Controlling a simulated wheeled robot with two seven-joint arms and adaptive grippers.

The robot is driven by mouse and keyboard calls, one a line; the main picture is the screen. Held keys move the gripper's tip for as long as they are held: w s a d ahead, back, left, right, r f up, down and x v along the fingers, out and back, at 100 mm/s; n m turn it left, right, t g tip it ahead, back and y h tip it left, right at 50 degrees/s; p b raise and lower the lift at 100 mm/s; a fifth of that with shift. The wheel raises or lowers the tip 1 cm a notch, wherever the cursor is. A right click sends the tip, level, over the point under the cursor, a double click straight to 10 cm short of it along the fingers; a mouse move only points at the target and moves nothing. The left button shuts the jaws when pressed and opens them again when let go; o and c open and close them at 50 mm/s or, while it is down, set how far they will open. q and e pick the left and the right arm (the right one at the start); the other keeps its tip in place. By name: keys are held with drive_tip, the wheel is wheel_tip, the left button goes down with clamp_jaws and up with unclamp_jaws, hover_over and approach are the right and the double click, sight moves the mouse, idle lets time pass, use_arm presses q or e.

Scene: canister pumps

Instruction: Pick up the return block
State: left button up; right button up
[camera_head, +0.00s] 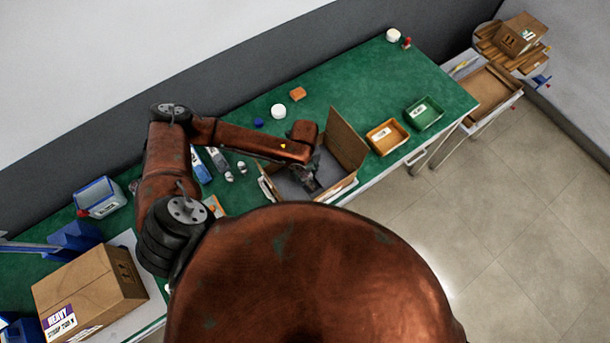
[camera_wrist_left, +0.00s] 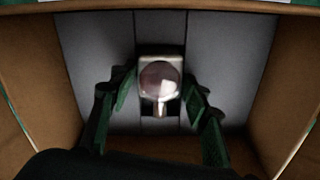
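A small pale block (camera_wrist_left: 147,75) with a round, pinkish, shiny top lies inside an open cardboard box; I take it for the return block. My left gripper (camera_wrist_left: 158,95) reaches down into the box with its fingers apart on either side of the block. Gaps show between the block and both fingers. In the head view, my left gripper (camera_head: 312,184) is inside the cardboard box (camera_head: 347,143), and the block cannot be made out there. My right gripper is not in view.
The box walls (camera_wrist_left: 285,90) stand close on both sides of the left gripper. An orange tray (camera_head: 374,133) and a green tray (camera_head: 424,112) sit right of the box on the green table (camera_head: 345,85). A closed carton (camera_head: 90,290) stands at lower left.

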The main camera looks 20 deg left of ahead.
use_arm(q)
drive_tip(key=c, duration=1)
